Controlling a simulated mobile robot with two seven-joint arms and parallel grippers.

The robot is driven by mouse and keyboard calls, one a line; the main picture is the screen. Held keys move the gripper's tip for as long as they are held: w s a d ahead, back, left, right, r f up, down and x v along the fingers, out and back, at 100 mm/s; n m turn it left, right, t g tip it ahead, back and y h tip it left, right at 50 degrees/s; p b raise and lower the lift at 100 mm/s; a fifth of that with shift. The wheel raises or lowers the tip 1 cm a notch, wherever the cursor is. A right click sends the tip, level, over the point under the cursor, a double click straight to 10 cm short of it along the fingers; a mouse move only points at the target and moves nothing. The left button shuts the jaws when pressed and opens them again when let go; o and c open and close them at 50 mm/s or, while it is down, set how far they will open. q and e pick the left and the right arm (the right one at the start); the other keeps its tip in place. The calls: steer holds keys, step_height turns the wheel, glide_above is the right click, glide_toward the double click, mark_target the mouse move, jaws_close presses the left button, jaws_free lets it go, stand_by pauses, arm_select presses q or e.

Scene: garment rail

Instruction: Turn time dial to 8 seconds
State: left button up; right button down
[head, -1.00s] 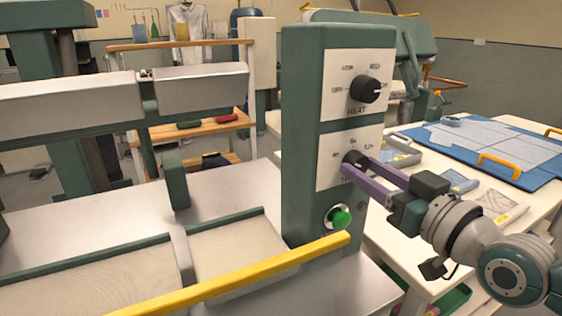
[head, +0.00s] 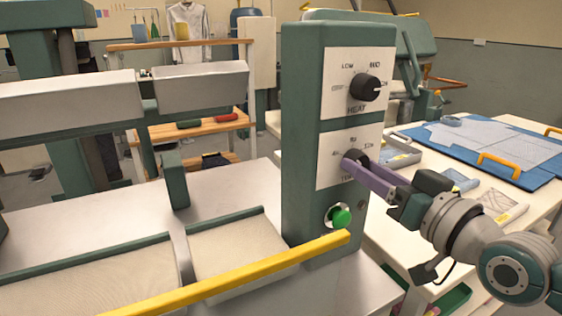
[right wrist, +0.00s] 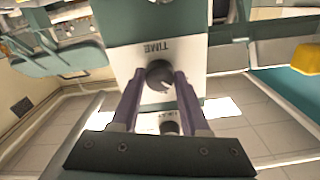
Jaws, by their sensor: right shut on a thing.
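The time dial (head: 357,158) is a black knob on the lower white panel (head: 333,176) of the green control column. Marks for several seconds values sit around it, with the 8 mark at the top. My right gripper (head: 354,160) has its purple fingers shut on the dial. The right wrist view shows the time dial (right wrist: 160,75) upside down, a finger on each side. A pale pointer line on it runs down and slightly right there. Its exact setting is hard to read. My left gripper is not in view.
The heat dial (head: 366,87) is above the time dial. A green button (head: 341,218) is just below, and a yellow bar (head: 240,271) crosses the press front. A table with a blue mat (head: 530,178) stands at the right.

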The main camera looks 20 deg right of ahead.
steer(key=m+b, duration=0.1)
steer(key=m, duration=0.7)
steer(key=shift+m, duration=0.6)
steer(key=shift+c, duration=2)
jaws_free()
steer(key=s, duration=1)
steer(key=shift+d, duration=0.35)
